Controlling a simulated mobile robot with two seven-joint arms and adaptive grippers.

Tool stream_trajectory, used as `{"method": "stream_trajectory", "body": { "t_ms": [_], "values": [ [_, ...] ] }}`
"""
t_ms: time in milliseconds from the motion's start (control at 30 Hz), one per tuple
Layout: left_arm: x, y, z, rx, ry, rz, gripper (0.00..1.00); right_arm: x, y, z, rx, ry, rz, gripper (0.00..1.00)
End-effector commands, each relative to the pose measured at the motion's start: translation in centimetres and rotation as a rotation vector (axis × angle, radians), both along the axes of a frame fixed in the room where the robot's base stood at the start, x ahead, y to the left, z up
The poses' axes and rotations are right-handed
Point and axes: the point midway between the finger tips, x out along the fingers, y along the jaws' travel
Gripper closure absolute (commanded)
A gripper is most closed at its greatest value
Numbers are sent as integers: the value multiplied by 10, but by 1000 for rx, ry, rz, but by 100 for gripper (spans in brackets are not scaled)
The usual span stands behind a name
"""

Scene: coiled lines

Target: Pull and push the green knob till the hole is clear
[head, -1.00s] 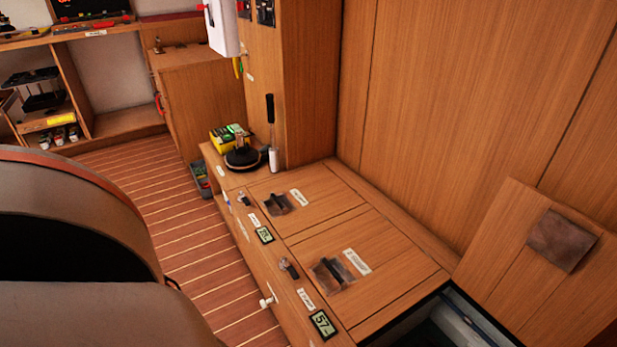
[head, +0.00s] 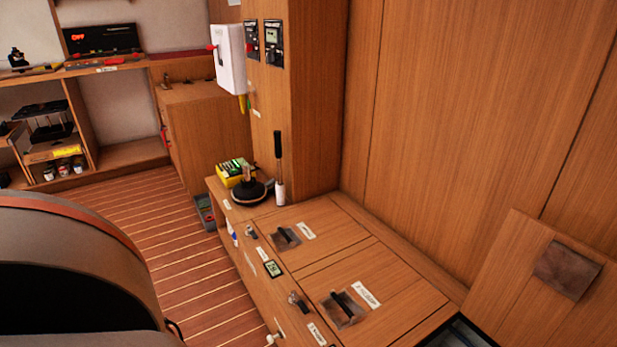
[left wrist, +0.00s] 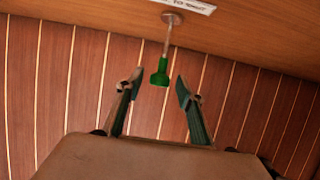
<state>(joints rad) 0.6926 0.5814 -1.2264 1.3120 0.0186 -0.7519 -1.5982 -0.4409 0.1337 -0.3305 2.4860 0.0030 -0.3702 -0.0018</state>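In the left wrist view, the green knob (left wrist: 160,76) is on a pale metal stem (left wrist: 167,40). The stem comes out of a round plate (left wrist: 172,18) on a wooden panel. My left gripper (left wrist: 158,84) is open, with one finger on each side of the knob. Gaps show between both fingers and the knob, and nothing is held. I cannot make out the hole in either view. In the head view neither gripper shows, and the green knob is not visible.
A wooden bench (head: 330,265) with flush lids and dark latches runs along the right wall. A white knob (head: 272,339) is on its front side. A black round-based object (head: 248,190) and a yellow box (head: 234,172) stand on the far end.

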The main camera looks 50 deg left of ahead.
Motion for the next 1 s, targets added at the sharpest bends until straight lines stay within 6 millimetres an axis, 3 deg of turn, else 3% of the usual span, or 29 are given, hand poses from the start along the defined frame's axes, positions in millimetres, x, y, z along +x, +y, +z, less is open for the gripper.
{"method": "stream_trajectory", "body": {
  "t_ms": [267, 700, 1000],
  "values": [
    [1, 1, 14, 0, -2, -1, 62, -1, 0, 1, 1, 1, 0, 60],
    [1, 0, 80, -1, -2, -1, 62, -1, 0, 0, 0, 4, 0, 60],
    [0, 0, 100, 0, 1, 0, 62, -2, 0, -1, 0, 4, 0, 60]
  ]
}}
